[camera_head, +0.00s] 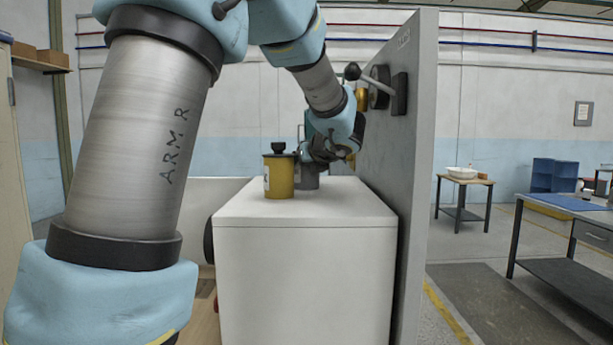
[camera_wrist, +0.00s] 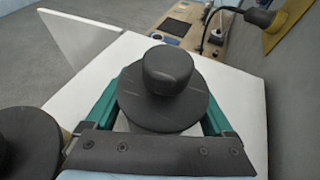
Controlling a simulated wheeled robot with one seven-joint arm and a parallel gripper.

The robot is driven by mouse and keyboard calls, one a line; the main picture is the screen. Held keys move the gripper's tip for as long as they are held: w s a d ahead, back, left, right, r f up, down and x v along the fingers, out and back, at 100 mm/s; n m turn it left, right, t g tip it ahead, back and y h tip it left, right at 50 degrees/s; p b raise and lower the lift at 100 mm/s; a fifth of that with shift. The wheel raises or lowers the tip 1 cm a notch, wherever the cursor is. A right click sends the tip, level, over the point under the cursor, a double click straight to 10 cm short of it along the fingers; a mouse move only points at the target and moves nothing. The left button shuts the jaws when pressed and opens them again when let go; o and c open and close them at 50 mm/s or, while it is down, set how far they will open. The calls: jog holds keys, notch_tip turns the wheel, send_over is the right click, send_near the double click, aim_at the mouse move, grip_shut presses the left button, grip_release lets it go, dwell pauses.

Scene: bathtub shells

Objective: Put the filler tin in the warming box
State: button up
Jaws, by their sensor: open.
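A grey tin (camera_head: 307,178) stands on a white, flat-topped block, partly hidden behind a yellow tin (camera_head: 279,178) with a black knobbed lid. I cannot tell which tin is the filler tin. My gripper (camera_head: 318,155) is at the grey tin. In the wrist view, its teal fingers (camera_wrist: 162,105) lie on both sides of a tin with a round black knobbed lid (camera_wrist: 168,72), and they are open. Another black lid (camera_wrist: 22,145) shows at the lower left, outside the fingers. I cannot make out the warming box for certain.
The white block (camera_head: 305,270) stands in front of me. A tall grey panel (camera_head: 408,190) with a lever handle rises along its right side, close to my arm. At the far right are a workbench (camera_head: 575,208) and a small table with a white bowl (camera_head: 462,172).

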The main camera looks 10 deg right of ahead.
grip_shut()
dwell(0.7)
